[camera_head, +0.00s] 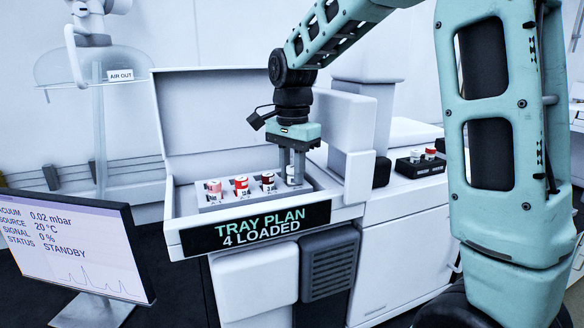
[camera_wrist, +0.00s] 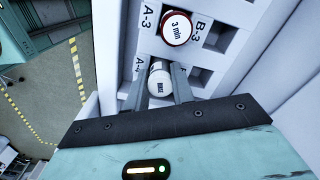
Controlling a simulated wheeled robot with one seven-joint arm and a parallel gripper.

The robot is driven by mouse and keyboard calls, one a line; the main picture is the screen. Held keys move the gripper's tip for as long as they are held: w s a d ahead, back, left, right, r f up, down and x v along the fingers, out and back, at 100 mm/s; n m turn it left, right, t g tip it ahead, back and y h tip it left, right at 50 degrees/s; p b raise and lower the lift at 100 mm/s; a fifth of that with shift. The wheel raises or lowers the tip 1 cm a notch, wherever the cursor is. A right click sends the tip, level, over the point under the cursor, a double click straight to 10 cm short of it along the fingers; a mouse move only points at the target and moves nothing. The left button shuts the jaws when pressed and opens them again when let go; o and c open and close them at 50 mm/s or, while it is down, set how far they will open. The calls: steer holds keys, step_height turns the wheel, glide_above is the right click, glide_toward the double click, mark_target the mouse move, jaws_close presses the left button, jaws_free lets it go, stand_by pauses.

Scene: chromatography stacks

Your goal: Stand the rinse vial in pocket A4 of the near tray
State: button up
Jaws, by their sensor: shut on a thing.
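The rinse vial (camera_wrist: 160,84), white with dark lettering on its cap, is between the fingers of my gripper (camera_wrist: 161,76) in the wrist view. My gripper is shut on it and points down at the near tray (camera_wrist: 181,53). The vial is at the place beside the A-4 label, but I cannot tell how deep it sits. In the head view the rinse vial (camera_head: 291,174) shows partly behind my gripper (camera_head: 292,178), at the right end of the row in the tray. It looks upright. The fingers partly hide pocket A4.
A vial marked 3 min (camera_wrist: 177,28) stands by A-3. A pink vial (camera_head: 214,188) and a red vial (camera_head: 241,185) stand further left. Pocket B-3 looks empty. The raised housing wall (camera_head: 358,175) is close on the right. A black rack (camera_head: 418,166) with vials stands further right.

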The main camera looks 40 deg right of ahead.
steer(key=shift+f, duration=0.2)
steer(key=o, duration=1.5)
steer(key=shift+c, duration=0.2)
steer(key=shift+r+p, duration=3.15)
steer(key=shift+r, duration=0.45)
steer(key=shift+f, duration=0.1)
